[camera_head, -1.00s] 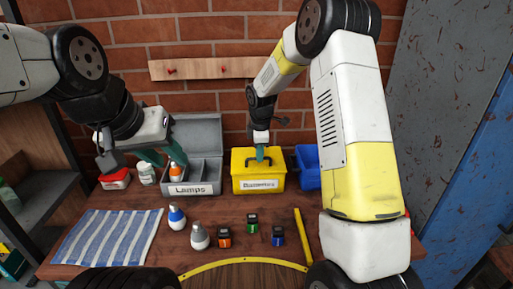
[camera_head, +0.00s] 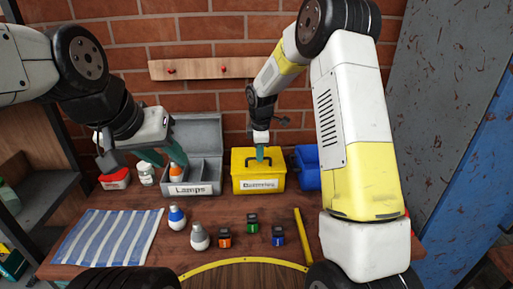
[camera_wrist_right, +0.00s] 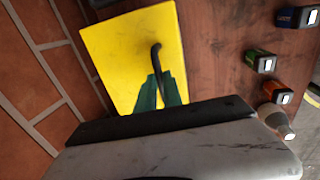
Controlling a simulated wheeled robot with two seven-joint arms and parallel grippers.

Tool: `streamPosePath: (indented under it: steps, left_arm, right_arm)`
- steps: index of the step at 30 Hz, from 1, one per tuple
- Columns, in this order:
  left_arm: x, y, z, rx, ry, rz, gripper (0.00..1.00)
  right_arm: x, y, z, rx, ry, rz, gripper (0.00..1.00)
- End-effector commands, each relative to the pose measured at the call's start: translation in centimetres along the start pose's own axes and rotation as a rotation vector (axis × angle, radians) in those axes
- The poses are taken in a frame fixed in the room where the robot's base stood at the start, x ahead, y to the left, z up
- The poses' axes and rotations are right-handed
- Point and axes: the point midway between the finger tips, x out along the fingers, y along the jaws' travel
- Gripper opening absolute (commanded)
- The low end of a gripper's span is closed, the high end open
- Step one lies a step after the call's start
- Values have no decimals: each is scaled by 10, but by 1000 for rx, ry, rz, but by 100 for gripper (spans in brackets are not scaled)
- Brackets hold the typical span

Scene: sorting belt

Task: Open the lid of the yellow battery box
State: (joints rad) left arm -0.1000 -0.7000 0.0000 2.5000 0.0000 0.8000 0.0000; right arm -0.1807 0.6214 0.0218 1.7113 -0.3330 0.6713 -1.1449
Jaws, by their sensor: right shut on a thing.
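The yellow battery box (camera_head: 258,178) stands at the back of the table with a label on its front, and its lid is down. A black handle is on top of the lid; it also shows in the right wrist view (camera_wrist_right: 155,54). My right gripper (camera_head: 260,154) is over the lid, its green fingertips shut on the handle. In the right wrist view the fingers (camera_wrist_right: 160,92) close around the handle's near part. My left gripper (camera_head: 164,156) hangs over the open grey lamp box (camera_head: 205,187), its green fingers apart, with no object seen between them.
A blue bin (camera_head: 307,168) stands right of the yellow box. Two bulbs (camera_head: 199,237) and several small batteries (camera_head: 252,223) lie in front. A striped cloth (camera_head: 108,238) covers the left of the table. A yellow strip (camera_head: 301,236) lies at the right.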

Motion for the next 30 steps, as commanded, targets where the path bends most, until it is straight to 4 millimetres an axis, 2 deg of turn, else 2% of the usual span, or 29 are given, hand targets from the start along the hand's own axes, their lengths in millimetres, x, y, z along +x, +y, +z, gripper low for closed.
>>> streamPosePath:
  steps: [17, 28, 30]
  left_arm:
    - [0, 0, 0, 0, 0, 0, 36]
    - [0, 0, 0, 0, 0, 0, 36]
    - [0, 0, 0, 0, 0, 0, 36]
  right_arm:
    - [-6, 6, 0, 1, 0, -41, 0]
    - [-29, 32, 0, 2, 3, -253, 0]
    - [-34, 38, 0, 1, 2, -246, 0]
